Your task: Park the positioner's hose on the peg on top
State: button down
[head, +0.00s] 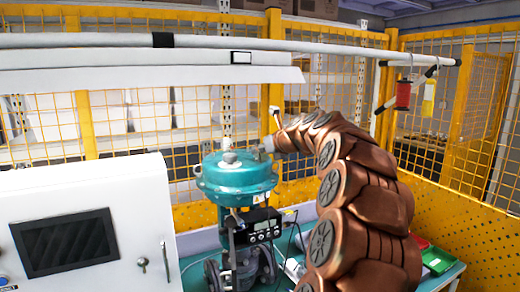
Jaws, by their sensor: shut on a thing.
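The valve has a round teal actuator (236,178) with a small grey knob (229,156) on top. The black positioner (262,229) with a small display is mounted below the actuator. A thin dark hose (300,238) loops beside the positioner and passes behind my arm. My gripper (267,145), small and partly hidden by my copper-coloured wrist, is at the right upper edge of the actuator, pointing left. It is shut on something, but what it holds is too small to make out. I cannot tell whether it touches the actuator.
A white cabinet (90,225) with a dark screen and a key lock stands at left. A teal bench (447,273) carries green and red bins at right. A yellow mesh fence stands behind.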

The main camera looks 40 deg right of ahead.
jog(key=shift+f, duration=0.45)
jog(key=c, duration=1)
grip_release()
jog(key=v, duration=1.2)
jog(key=shift+r, duration=0.1)
